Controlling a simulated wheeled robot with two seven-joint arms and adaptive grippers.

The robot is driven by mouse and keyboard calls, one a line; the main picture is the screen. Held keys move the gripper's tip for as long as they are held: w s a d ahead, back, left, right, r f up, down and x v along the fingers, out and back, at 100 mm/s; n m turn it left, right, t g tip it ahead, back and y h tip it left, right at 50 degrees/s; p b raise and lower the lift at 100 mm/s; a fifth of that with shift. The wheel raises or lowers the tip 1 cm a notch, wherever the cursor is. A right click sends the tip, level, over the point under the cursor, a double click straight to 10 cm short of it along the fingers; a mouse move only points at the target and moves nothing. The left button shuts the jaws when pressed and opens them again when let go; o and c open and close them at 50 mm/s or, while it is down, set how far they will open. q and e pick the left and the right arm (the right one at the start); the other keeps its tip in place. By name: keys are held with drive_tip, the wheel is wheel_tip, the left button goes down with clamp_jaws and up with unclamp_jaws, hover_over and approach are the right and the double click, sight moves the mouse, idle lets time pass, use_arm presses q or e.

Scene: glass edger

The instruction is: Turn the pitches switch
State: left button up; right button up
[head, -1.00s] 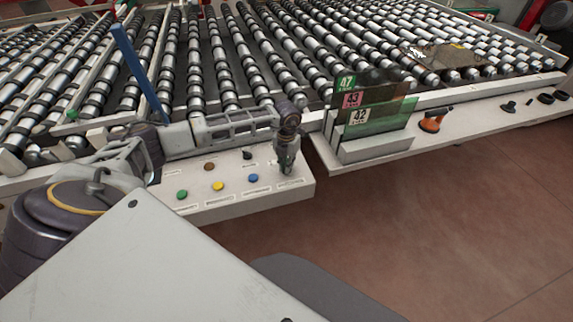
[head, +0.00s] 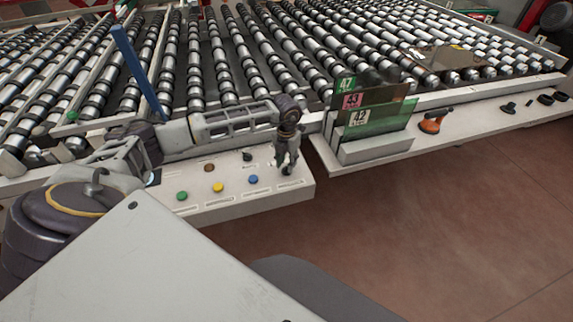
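The white control panel (head: 225,205) shows at the lower middle of the head view. It has a black switch (head: 247,156) near its back edge and another black switch knob (head: 286,171) at its right end. The labels are too small to read, so I cannot tell by name which is the pitches switch. My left gripper (head: 287,164) points down over the right-end knob. Its fingers look spread apart, with the knob just below and between the tips; I cannot tell whether they touch it. My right gripper is not in view.
Green (head: 182,196), yellow (head: 218,187), blue (head: 253,179) and brown (head: 209,167) buttons sit left of the gripper. Glass panes (head: 375,108) stand in a holder to the right, near an orange-and-black tool (head: 434,120). The roller conveyor (head: 230,60) lies behind.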

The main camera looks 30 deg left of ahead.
sight(286, 167)
use_arm(q)
wheel_tip(286, 167, up, 10)
idle(0.5)
idle(0.5)
